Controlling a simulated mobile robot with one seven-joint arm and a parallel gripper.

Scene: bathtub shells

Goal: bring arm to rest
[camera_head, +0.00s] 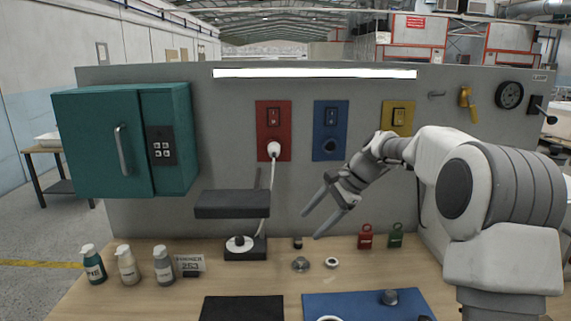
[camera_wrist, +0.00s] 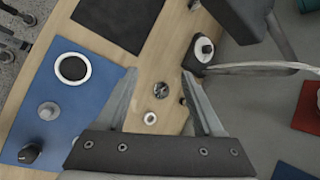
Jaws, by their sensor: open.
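My gripper (camera_head: 325,214) is open and empty, held in the air above the bench in front of the grey back panel. In the wrist view its two fingers (camera_wrist: 163,100) are spread apart, with nothing between them but bench top and small parts lying below. My arm (camera_head: 480,190) reaches in from the right of the head view, bent at the elbow, with the gripper pointing left and down. The gripper appears clear of the objects around it.
The wooden bench (camera_head: 150,300) holds bottles (camera_head: 128,264), a black press-like device (camera_head: 232,205), small metal parts (camera_head: 301,264), padlocks (camera_head: 365,237) and a blue mat (camera_head: 350,302). The panel (camera_head: 225,120) carries a teal cabinet (camera_head: 88,145), a plugged-in red socket (camera_head: 273,120) and switches.

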